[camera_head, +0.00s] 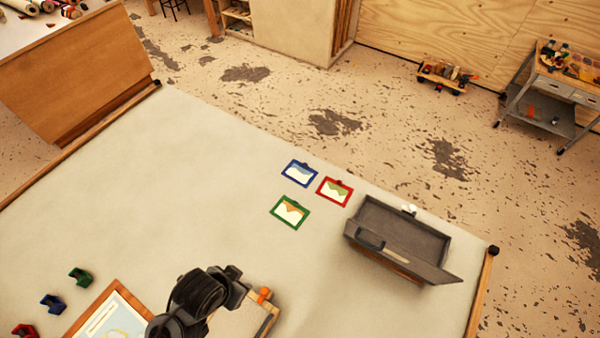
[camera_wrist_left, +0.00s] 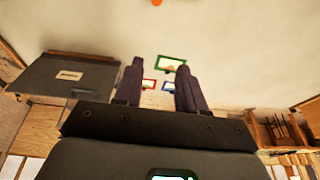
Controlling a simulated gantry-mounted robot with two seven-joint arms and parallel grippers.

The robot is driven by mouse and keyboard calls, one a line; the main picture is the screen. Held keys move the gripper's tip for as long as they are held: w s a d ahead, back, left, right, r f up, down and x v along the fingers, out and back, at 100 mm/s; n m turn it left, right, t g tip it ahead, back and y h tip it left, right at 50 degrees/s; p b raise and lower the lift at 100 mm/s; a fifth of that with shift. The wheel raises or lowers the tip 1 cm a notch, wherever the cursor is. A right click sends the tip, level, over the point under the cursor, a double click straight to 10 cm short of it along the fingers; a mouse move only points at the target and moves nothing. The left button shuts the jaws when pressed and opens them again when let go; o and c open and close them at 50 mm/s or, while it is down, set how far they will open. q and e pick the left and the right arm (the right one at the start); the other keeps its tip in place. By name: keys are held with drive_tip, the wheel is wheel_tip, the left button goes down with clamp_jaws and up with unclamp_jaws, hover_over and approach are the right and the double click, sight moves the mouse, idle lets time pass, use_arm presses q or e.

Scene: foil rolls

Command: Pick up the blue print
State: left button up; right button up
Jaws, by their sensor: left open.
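The blue print (camera_head: 299,173) is a small blue-framed picture lying on the pale table, close to its far edge. A red-framed print (camera_head: 334,191) and a green-framed print (camera_head: 290,211) lie beside it. In the left wrist view the blue print (camera_wrist_left: 172,86) shows small between my fingers, beside the red one (camera_wrist_left: 149,84) and beyond the green one (camera_wrist_left: 171,63). My left gripper (camera_wrist_left: 158,70) is open and empty. In the head view my dark left gripper (camera_head: 236,283) is at the bottom, nearer than the prints and apart from them. My right gripper is not in view.
An open grey case (camera_head: 400,238) stands right of the prints. Green (camera_head: 80,277), blue (camera_head: 52,303) and red (camera_head: 25,330) small blocks sit at lower left, near a wood-framed picture (camera_head: 108,312). An orange object (camera_head: 264,294) is beside my gripper. The table's middle is clear.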

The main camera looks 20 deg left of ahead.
use_arm(q)
drive_tip(key=shift+o, duration=0.4)
drive_tip(key=shift+o, duration=1)
